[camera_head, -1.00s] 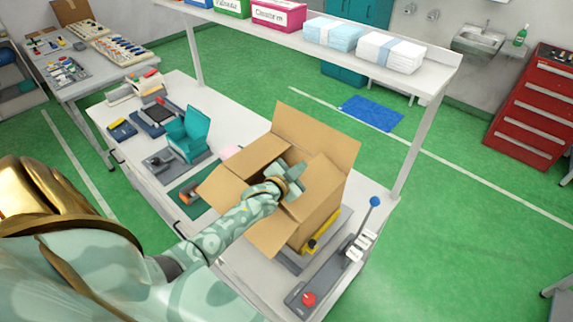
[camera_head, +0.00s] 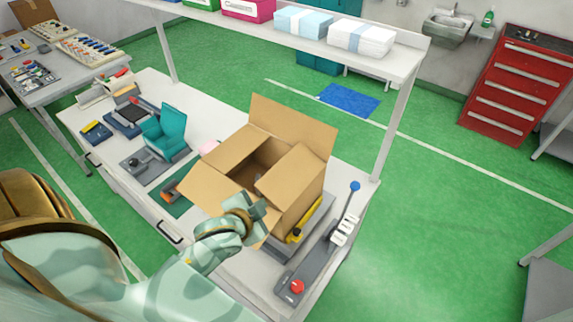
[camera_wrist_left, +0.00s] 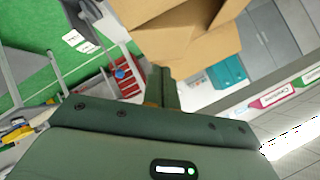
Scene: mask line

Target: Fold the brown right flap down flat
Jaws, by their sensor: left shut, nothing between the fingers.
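The brown cardboard box (camera_head: 297,212) stands on the bench with its top partly open. Its right flap (camera_head: 290,176) leans inward over the right side of the dark opening. A tall back flap (camera_head: 295,128) stands up. Another flap (camera_head: 236,150) lies at the back left, and one (camera_head: 205,190) spreads out at the front left. My left gripper (camera_head: 260,207) is shut and empty, just in front of the box's near side. In the left wrist view its closed fingers (camera_wrist_left: 163,88) point toward the box (camera_wrist_left: 185,30); contact cannot be told. My right gripper is not in view.
A grey control panel with a blue-knobbed lever (camera_head: 355,187) and red button (camera_head: 297,287) sits right of the box. A teal holder (camera_head: 166,132) stands at left. An overhead shelf (camera_head: 395,60) carries packs and bins. The bench front edge is near.

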